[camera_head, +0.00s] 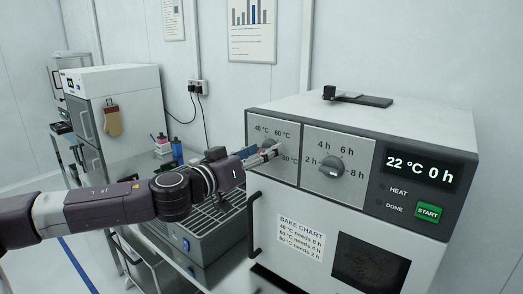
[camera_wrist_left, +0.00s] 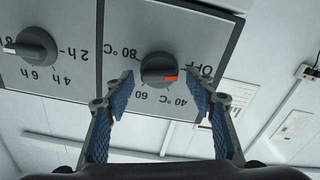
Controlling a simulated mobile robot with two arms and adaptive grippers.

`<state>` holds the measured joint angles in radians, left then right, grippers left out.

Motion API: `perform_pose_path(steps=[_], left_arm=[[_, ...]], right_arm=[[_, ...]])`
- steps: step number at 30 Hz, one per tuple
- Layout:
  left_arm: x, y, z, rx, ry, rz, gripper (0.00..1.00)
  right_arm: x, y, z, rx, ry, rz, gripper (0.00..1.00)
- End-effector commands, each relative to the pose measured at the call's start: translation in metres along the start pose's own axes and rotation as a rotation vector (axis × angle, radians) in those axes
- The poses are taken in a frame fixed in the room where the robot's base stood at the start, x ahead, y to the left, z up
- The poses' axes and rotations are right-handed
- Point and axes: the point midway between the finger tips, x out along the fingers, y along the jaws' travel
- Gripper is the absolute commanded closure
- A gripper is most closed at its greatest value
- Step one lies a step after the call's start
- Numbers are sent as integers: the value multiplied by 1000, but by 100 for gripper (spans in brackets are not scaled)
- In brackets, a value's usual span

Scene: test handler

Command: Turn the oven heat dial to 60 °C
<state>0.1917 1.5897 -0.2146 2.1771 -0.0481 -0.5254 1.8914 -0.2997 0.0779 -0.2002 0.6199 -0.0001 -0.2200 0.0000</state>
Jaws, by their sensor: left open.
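The oven (camera_head: 345,235) stands at the right in the head view, its display (camera_head: 420,170) reading "22 °C 0 h". The heat dial (camera_head: 267,144) is on its upper left panel, partly hidden by my gripper. In the left wrist view, upside down, the dark round heat dial (camera_wrist_left: 157,69) has a red pointer mark facing the OFF label (camera_wrist_left: 207,70). The 60 label (camera_wrist_left: 142,95) and the 40 °C label (camera_wrist_left: 174,101) also show. My left gripper (camera_head: 268,154) is open, its blue-padded fingertips (camera_wrist_left: 160,84) on either side of the dial; contact cannot be told.
The time dial (camera_head: 332,168) sits right of the heat dial, with the green START button (camera_head: 428,212) beyond it. A black handle (camera_head: 254,225) sticks out from the oven door below. A grey slatted device (camera_head: 190,240) stands below my left arm.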

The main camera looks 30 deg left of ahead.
Motion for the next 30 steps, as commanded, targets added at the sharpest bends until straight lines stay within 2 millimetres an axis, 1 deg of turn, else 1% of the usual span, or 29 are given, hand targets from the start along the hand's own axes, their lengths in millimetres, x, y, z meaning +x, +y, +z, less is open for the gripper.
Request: perform_pose_path(steps=[1,2,12,18,23,30], left_arm=[[0,0,0,0,0,0,50],[0,0,0,0,0,0,54],[0,0,0,1,0,0,91],[0,0,0,12,0,0,92],[0,0,0,59,1,1,92],[0,2,0,218,2,1,92]], right_arm=[[0,0,0,0,0,0,100],[0,0,0,0,0,0,100],[0,0,0,0,0,0,100],[1,0,0,0,0,0,100],[3,0,0,0,0,0,100],[8,1,1,0,0,1,100]])
